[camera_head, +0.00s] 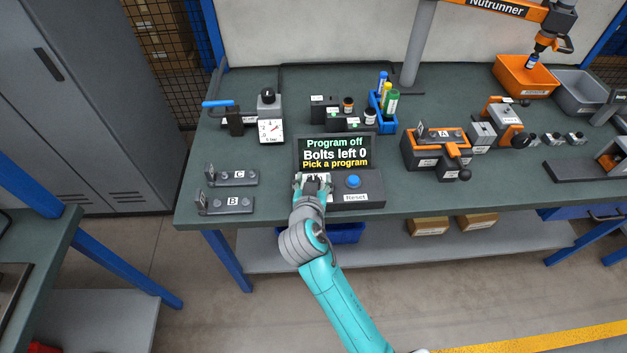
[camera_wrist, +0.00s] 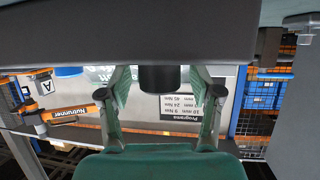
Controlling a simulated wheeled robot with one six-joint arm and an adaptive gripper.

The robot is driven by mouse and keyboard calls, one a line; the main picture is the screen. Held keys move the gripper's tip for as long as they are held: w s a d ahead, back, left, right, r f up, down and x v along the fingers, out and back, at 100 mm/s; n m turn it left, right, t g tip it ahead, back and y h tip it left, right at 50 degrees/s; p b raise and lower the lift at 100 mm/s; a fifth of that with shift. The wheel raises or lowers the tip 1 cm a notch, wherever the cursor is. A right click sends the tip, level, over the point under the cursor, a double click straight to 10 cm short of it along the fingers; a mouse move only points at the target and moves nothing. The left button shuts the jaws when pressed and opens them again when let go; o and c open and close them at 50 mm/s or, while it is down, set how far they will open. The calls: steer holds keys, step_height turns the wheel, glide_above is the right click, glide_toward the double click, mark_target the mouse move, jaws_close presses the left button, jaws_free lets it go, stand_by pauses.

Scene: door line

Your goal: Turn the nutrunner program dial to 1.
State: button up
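The nutrunner control box has a screen (camera_head: 334,152) reading "Program off", "Bolts left 0", "Pick a program". On its front part are a blue button (camera_head: 353,181) and a "Reset" label (camera_head: 356,198). My gripper (camera_head: 314,183) is over the left of this part and hides the dial in the head view. In the wrist view, a dark round knob (camera_wrist: 160,78), seemingly the program dial, stands between my two fingers. The fingers are open, with a visible gap on each side of the knob. The dial's pointer and numbers cannot be seen.
Plates C (camera_head: 232,176) and B (camera_head: 226,204) lie left of the box. A gauge (camera_head: 271,130) stands behind them, and a blue bin (camera_head: 382,121) behind the box. An orange fixture (camera_head: 437,146) is to the right. A program chart (camera_wrist: 180,106) shows upside down in the wrist view.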

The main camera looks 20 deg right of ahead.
steer(key=c, duration=1.1)
steer(key=shift+h, duration=0.3)
steer(key=m+g+h, duration=0.1)
steer(key=m+h, duration=0.1)
steer(key=m, duration=0.1)
steer(key=shift+w+a+g+h, duration=0.1)
steer(key=shift+g+h, duration=0.2)
steer(key=shift+g, duration=0.1)
steer(key=shift+m+g+h, duration=1.6)
steer(key=shift+m+g, duration=0.7)
steer(key=shift+m, duration=0.1)
steer(key=o, duration=1.2)
